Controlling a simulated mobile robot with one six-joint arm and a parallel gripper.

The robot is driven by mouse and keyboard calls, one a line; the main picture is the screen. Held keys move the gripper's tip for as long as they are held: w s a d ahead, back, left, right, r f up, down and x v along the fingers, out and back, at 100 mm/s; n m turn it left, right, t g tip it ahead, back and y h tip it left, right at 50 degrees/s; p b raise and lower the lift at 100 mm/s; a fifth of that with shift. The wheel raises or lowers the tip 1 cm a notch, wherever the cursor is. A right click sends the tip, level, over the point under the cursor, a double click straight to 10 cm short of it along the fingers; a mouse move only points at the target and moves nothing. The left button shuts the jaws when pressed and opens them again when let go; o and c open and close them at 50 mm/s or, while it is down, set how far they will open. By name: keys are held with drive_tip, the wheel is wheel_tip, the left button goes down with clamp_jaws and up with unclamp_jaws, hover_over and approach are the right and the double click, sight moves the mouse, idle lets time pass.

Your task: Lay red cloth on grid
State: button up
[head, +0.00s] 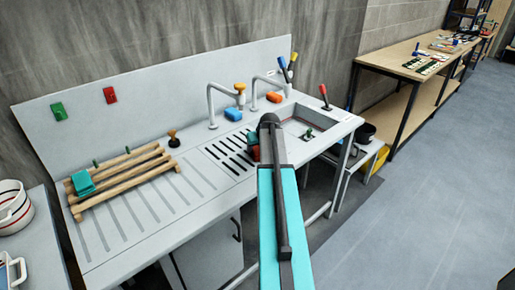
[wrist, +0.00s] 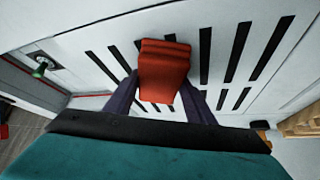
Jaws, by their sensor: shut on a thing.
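The red cloth (wrist: 164,62) is a folded, thick red piece between the two dark fingers of my gripper (wrist: 161,82) in the wrist view. My gripper is shut on it. The grid (wrist: 236,52) is a set of dark slots in the white counter, and the cloth is over it. I cannot tell whether the cloth touches the grid. In the head view the grid (head: 222,156) lies left of the sink basin.
The sink basin (head: 312,118) holds a green-topped plug. Orange (head: 274,97) and blue (head: 233,114) pieces lie by the taps (head: 212,104). A wooden rack (head: 128,177) with a teal cloth (head: 83,183) stands on the ribbed drainer at left. A red-handled tool (head: 325,98) stands at the right.

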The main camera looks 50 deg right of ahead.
drive_tip(key=shift+f, duration=0.15)
drive_tip(key=o, duration=0.9)
drive_tip(key=shift+r, duration=0.25)
drive_tip(key=shift+b+v, duration=1.35)
drive_tip(key=shift+v, duration=4.6)
drive_tip(key=shift+s+f, duration=0.1)
drive_tip(key=shift+s, duration=0.05)
